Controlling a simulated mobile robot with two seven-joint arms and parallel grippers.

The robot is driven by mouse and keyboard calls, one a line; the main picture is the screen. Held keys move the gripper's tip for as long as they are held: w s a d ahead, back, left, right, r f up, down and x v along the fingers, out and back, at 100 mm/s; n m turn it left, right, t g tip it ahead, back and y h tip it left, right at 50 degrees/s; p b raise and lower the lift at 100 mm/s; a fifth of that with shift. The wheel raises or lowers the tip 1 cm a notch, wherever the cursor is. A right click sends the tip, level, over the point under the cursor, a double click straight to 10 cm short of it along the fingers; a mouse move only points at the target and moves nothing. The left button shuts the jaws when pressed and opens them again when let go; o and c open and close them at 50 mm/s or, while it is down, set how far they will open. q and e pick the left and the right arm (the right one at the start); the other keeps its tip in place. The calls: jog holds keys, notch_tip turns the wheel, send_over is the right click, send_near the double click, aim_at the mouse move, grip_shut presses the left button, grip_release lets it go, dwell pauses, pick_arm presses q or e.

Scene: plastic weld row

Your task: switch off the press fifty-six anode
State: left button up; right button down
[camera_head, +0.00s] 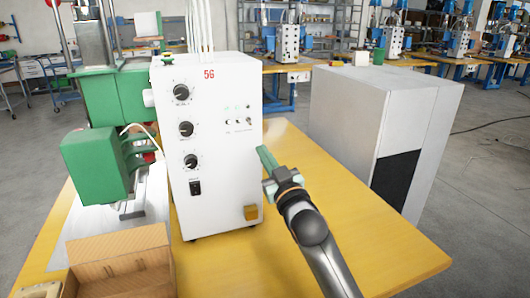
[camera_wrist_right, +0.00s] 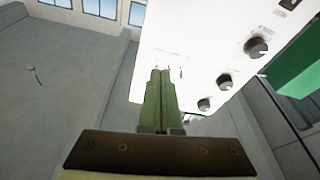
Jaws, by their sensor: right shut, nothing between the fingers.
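The white control box (camera_head: 222,150) marked 56 in red stands on the yellow table. Its front carries three black knobs (camera_head: 186,129), a black rocker switch (camera_head: 195,188) and a row of small switches or lights (camera_head: 238,122) at the upper right. The small labels are unreadable, so I cannot tell which is the anode switch. My right gripper (camera_head: 264,157) is shut and empty at the box's right front edge. In the right wrist view its green fingers (camera_wrist_right: 160,75) point at the white panel (camera_wrist_right: 195,40), beside a small toggle (camera_wrist_right: 182,72). Contact cannot be told. My left gripper is not in view.
A grey cabinet (camera_head: 345,120) stands behind at the right. The yellow table (camera_head: 385,265) is clear at the right front.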

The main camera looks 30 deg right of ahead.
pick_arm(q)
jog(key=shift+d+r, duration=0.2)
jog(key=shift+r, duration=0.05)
pick_arm(e)
jog(key=shift+s+f, duration=0.4)
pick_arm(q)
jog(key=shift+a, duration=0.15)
